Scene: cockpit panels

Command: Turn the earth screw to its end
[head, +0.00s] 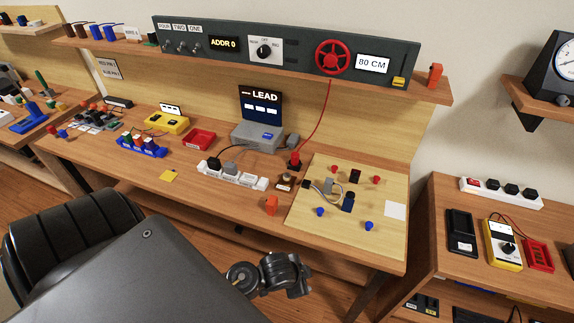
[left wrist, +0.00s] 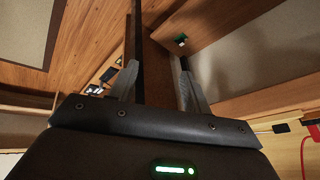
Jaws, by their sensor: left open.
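I cannot tell for sure which part is the earth screw. That view shows wooden panels and a dark upright, and no screw that I can make out. A dark jointed part of mine shows below the bench front in the head view, clear of the board. My right gripper is not in view.
The board holds red and blue posts and a coiled cable. A shelf panel with a red wheel (head: 332,57) is above.

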